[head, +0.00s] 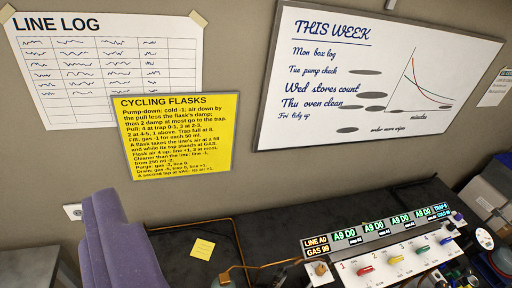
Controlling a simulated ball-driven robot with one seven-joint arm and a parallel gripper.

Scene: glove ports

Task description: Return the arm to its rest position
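My gripper is not in view, and no part of my arm can be made out for sure. The head view is tilted and looks at a wall above a dark bench (190,243). On the bench at the lower right is a white panel (384,267) with coloured taps numbered from 1. Whether my gripper holds anything cannot be seen.
A purple chair back (118,240) rises at the lower left. A yellow "CYCLING FLASKS" sign (175,135), a "LINE LOG" sheet (108,65) and a whiteboard (375,75) hang on the wall. Grey boxes (490,195) stand at the right. A yellow note (202,249) lies on the bench.

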